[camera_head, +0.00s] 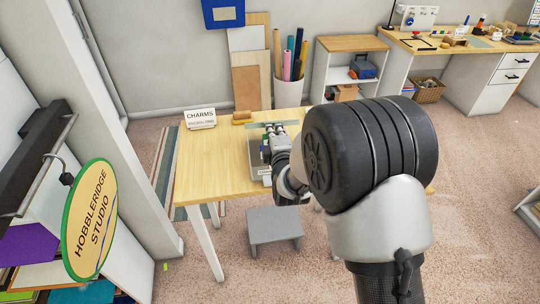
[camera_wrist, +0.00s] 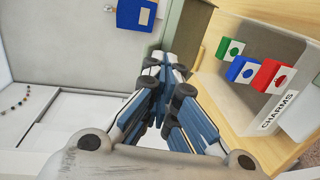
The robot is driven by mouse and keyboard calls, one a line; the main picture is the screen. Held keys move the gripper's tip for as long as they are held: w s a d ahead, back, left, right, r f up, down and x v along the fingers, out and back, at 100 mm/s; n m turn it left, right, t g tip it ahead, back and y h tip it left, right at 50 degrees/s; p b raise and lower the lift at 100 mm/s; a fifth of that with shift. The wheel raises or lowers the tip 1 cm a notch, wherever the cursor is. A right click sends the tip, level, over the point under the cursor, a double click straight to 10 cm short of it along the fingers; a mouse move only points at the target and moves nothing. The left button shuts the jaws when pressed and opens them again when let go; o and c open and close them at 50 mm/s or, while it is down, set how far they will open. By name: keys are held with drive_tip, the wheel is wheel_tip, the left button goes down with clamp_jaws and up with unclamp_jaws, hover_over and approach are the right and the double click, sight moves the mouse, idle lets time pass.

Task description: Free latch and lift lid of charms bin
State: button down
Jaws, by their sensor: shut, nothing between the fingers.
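The charms bin (camera_head: 256,160) is a pale, see-through box on the wooden table, partly hidden behind my arm. In the wrist view the bin (camera_wrist: 240,65) is at the right, tilted in the picture, with a CHARMS label (camera_wrist: 278,110) and green, blue and red cards. A grey-green panel (camera_wrist: 191,32) stands beyond my fingertips; I cannot tell whether it is the lid. A greenish strip (camera_head: 270,124) shows at the bin's back. The latch cannot be made out. My gripper (camera_wrist: 165,66) is shut and empty, left of the cards; contact with the panel is unclear.
A CHARMS sign (camera_head: 200,118) stands at the table's back left, next to a small yellowish object (camera_head: 241,117). A grey stool (camera_head: 274,228) stands before the table (camera_head: 205,165). A tub of rolls (camera_head: 288,92) is behind. The table's left part is clear.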

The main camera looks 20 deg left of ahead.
drive_tip(key=shift+w+a+r+p, duration=0.2)
drive_tip(key=shift+w+r, duration=0.2)
drive_tip(key=shift+r, duration=0.25)
drive_tip(key=shift+w+a+r+p, duration=0.25)
drive_tip(key=shift+w+r, duration=0.15)
drive_tip(key=shift+r, duration=0.3)
drive_tip(key=shift+w+a+r+p, duration=0.2)
drive_tip(key=shift+w+r, duration=0.2)
drive_tip(key=shift+r, duration=0.25)
drive_tip(key=shift+w, duration=0.1)
drive_tip(key=w+a+r+p, duration=0.1)
drive_tip(key=w+a+r, duration=0.3)
drive_tip(key=w, duration=0.3)
drive_tip(key=shift+r+p, duration=0.35)
drive_tip(key=shift+r, duration=0.3)
drive_tip(key=shift+w, duration=0.15)
